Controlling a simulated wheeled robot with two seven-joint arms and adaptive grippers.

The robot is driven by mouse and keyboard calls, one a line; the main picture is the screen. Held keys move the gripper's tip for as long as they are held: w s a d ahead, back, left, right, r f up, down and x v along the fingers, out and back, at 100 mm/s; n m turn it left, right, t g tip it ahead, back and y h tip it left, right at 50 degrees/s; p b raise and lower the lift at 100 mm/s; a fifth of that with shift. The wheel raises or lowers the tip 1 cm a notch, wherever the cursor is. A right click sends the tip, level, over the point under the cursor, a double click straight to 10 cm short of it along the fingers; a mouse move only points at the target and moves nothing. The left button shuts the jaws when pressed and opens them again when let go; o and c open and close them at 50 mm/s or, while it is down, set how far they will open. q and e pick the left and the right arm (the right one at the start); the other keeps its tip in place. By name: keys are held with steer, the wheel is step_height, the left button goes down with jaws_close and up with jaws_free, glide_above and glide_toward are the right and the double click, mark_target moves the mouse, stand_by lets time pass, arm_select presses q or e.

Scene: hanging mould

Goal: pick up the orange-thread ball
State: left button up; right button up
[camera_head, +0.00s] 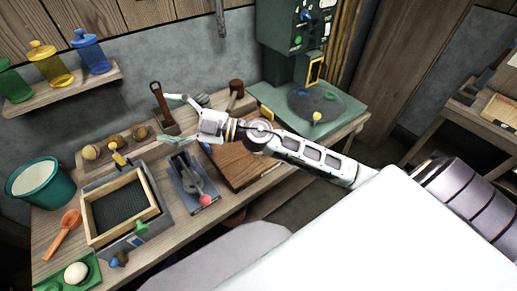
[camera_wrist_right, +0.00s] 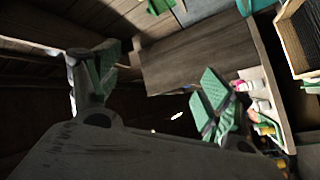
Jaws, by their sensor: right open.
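Three small brownish balls sit in a row on a wooden rack at the back of the bench: a left ball (camera_head: 90,152), a middle ball (camera_head: 116,140) and a right ball (camera_head: 139,132). They are too small to tell which has orange thread. No ball shows clearly there. My left gripper is not in view.
A wood-framed mould box (camera_head: 150,202) stands in front of the rack, with a teal bucket (camera_head: 68,180) left. A grey lever device (camera_head: 186,190) with a red knob lies below my right gripper. A brown upright tool (camera_head: 156,92) stands close behind it.

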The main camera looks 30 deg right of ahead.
steer(key=s+d+f+n+g+h, duration=0.1)
steer(key=d+f+n+g+h, duration=0.25)
steer(key=f, duration=0.35)
steer(key=s+d+f+n+g+h, duration=0.1)
steer(key=d+f+n+g+h, duration=0.15)
steer(key=f+g, duration=0.3)
steer(key=d+f+m+h, duration=0.1)
steer(key=d+h, duration=0.2)
steer(key=d, duration=0.4)
steer(key=w+d+f+m+h, duration=0.1)
steer(key=d+f+m+h, duration=0.1)
steer(key=d, duration=0.6)
steer(key=d+f+m+h, duration=0.1)
steer(key=d+h, duration=0.4)
steer(key=d, duration=0.2)
steer(key=shift+w+d+f+m+g, duration=0.25)
steer(key=shift+w+d+m+g, duration=0.1)
steer(key=shift+w+m+g, duration=0.05)
steer(key=shift+w+a+f, duration=0.1)
steer(key=shift+w+f, duration=0.15)
steer(key=shift+f, duration=1.15)
steer(key=shift+w+a+f, duration=0.1)
steer(key=shift+w+f, duration=0.2)
steer(key=shift+f, duration=1.1)
steer(key=shift+w+a+f, duration=0.1)
steer(key=shift+w+f, duration=0.15)
steer(key=shift+f, duration=1.15)
steer(key=shift+f, duration=0.15)
